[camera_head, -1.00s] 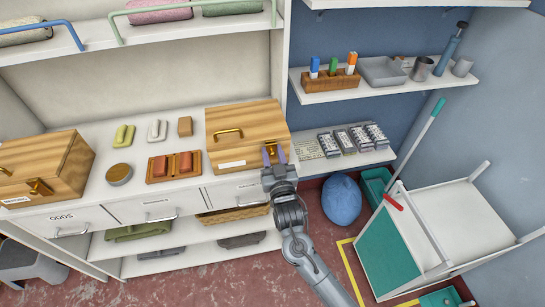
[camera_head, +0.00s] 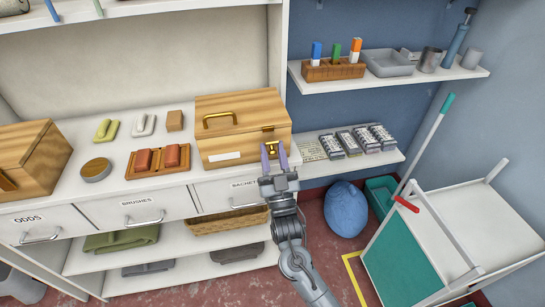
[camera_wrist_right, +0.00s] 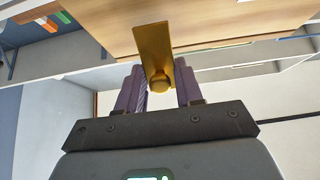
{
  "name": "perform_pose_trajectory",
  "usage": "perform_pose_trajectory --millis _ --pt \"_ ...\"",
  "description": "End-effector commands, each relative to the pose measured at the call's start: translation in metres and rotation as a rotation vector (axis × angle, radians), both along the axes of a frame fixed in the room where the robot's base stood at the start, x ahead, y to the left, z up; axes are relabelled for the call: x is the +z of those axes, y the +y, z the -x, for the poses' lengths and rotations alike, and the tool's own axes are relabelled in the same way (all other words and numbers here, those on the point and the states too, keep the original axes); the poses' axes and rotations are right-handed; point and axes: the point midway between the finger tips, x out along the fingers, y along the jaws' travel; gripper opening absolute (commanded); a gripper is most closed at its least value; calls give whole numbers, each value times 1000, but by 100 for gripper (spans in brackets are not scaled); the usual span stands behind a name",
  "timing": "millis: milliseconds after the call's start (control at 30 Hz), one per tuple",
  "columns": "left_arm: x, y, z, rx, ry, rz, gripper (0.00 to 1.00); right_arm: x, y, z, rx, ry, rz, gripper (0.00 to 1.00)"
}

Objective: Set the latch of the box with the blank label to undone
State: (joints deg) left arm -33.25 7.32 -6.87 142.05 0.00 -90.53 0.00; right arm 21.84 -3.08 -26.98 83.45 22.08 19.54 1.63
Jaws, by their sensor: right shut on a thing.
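A wooden box (camera_head: 238,133) with a brass handle stands at the right end of the white counter. Its white front label (camera_head: 224,157) looks blank. The brass latch (camera_head: 270,147) is at the right of its front; in the right wrist view the latch plate (camera_wrist_right: 153,45) hangs over the box edge with a round knob at its end. My right gripper (camera_head: 273,160) is at this latch, with its purple fingers on either side of the knob, shut on it; the fingers also show in the right wrist view (camera_wrist_right: 160,90). My left gripper is out of view.
Another wooden box (camera_head: 38,150) stands at the counter's left end. Between them are a brush tray (camera_head: 150,173), a round tin (camera_head: 96,169) and small blocks. Drawers (camera_head: 150,206) lie below. A shelf with small boxes (camera_head: 350,142) and a white cart (camera_head: 450,225) are to the right.

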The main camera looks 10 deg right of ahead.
Motion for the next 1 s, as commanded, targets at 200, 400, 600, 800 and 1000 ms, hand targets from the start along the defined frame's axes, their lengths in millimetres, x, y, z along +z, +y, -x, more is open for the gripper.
perform_pose_trajectory --millis 200,400,600,800,1000 --pt "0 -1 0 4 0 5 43 0 0 0 0 -2 0 0" --pt "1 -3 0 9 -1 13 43 0 0 0 0 -2 0 42" --pt "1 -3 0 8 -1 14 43 0 0 0 0 -1 0 42" --pt "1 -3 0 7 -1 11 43 -6 -1 7 0 0 0 42" --pt "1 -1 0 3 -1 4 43 -23 -3 30 0 2 0 42"
